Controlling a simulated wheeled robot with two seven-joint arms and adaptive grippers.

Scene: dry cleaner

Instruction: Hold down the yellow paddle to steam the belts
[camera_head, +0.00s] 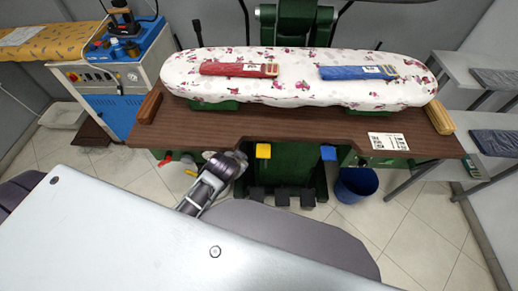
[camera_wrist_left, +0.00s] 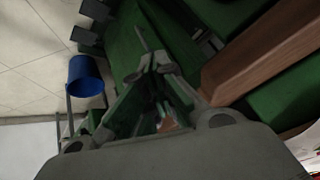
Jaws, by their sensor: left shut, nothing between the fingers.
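The yellow paddle (camera_head: 263,151) hangs under the front edge of the brown table, left of a blue paddle (camera_head: 328,153). A red belt (camera_head: 239,70) and a blue belt (camera_head: 358,72) lie folded on the floral padded board (camera_head: 300,92). My left gripper (camera_head: 242,157) is just left of the yellow paddle, below the table edge; a small gap seems to separate them. In the left wrist view its fingers (camera_wrist_left: 152,62) are together and empty. I cannot make out the yellow paddle in the left wrist view. My right gripper is not in view.
The brown table edge (camera_head: 300,127) overhangs the green machine body. Red and yellow parts (camera_head: 190,172) sit left of my gripper. A blue bin (camera_head: 356,184) stands on the floor at right; it also shows in the wrist view (camera_wrist_left: 86,76). Dark pedals (camera_head: 282,197) are below.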

